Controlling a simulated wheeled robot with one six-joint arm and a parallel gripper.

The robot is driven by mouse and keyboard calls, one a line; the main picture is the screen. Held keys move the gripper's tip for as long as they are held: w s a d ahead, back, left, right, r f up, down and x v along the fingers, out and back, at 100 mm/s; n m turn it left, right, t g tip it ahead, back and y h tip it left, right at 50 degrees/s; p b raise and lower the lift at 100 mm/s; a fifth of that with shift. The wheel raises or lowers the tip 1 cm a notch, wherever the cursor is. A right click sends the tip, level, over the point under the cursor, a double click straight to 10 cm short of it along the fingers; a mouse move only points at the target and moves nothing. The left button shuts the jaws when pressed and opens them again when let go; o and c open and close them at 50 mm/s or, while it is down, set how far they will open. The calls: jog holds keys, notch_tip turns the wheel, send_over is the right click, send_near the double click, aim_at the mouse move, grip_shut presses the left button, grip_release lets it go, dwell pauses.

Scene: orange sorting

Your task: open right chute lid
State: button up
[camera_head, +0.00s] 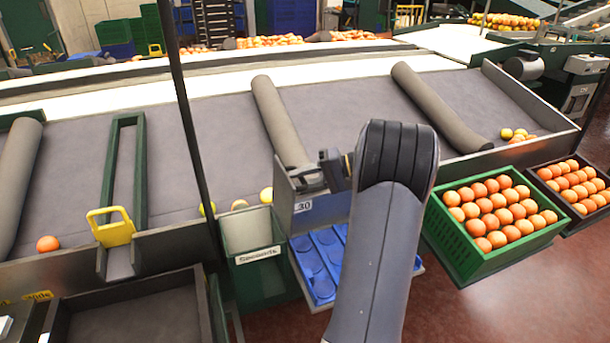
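My gripper (312,178) is at the top of a grey metal chute end (308,208) marked "30", right of the picture's middle. Its dark fingers are small and partly covered by my wrist, so I cannot tell whether they are open or shut, or touching the chute. The right chute's lid and handle are not clearly visible; my arm covers the area behind and to the right. On the left, another chute has a yellow handle (111,227) at the lower end of a green frame (124,172).
A green bin (262,272) labelled "Seconds" and a blue tray (318,262) stand below the chute. A green crate (470,262) of oranges and a dark crate (596,222) of oranges are at right. Several fruits lie along the sloped grey table's lower edge. A dark post (188,118) stands left of centre.

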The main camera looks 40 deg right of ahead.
jog(key=shift+o, duration=0.6)
jog(key=shift+r, duration=0.2)
jog(key=shift+s+d, duration=0.1)
jog(key=shift+d, duration=0.05)
jog(key=v, duration=1)
jog(key=shift+s, duration=0.2)
jog(key=shift+d, duration=0.15)
jog(key=x, duration=1)
jog(key=shift+w+a+r, duration=0.25)
jog(key=shift+w+a, duration=0.05)
jog(key=shift+a, duration=0.1)
